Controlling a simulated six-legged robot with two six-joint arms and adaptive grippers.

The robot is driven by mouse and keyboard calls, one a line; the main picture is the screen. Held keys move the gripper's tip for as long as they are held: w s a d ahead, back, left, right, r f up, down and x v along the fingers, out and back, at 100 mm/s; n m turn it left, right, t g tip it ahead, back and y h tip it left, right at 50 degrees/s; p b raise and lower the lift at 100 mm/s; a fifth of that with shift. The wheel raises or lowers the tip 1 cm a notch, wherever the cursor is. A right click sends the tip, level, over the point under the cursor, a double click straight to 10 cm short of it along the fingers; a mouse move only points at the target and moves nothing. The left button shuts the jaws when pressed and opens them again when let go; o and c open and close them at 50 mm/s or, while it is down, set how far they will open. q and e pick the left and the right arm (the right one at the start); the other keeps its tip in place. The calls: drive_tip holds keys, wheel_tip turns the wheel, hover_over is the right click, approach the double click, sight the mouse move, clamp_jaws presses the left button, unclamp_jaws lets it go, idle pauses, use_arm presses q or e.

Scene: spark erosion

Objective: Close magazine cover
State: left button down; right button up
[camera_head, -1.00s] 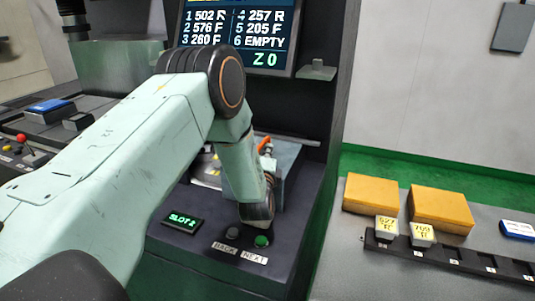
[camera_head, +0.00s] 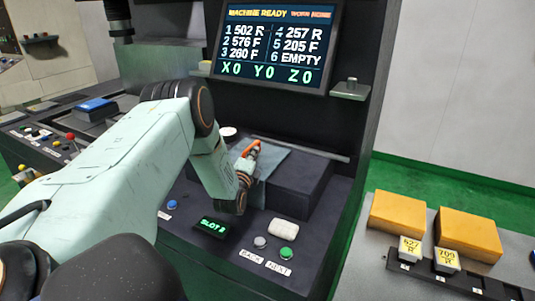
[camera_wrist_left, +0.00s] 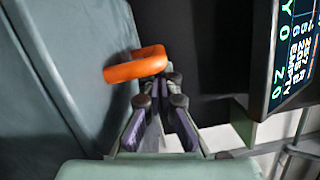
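The magazine cover (camera_head: 270,162) is a blue-grey plate with an orange handle (camera_head: 251,148) at its edge. The left wrist view shows its flat face (camera_wrist_left: 45,90) tilted on the left, with the orange handle (camera_wrist_left: 136,65) standing out from it. My left gripper (camera_head: 247,163) is at the handle. In the left wrist view its fingertips (camera_wrist_left: 168,78) are close together, just below the handle's right end; I cannot tell whether they touch it. The magazine under the cover is largely hidden by my arm. My right gripper is not in view.
The screen (camera_head: 275,45) stands behind. A slot display (camera_head: 213,228), a white block (camera_head: 284,232), a grey BACK button (camera_head: 260,242) and a green NEXT button (camera_head: 286,254) lie in front. Orange blocks (camera_head: 468,232) and an electrode rack (camera_head: 430,270) are at right.

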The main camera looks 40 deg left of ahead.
use_arm(q)
drive_tip(key=shift+s+a, duration=0.15)
drive_tip(key=shift+a, duration=0.3)
drive_tip(key=shift+s, duration=0.1)
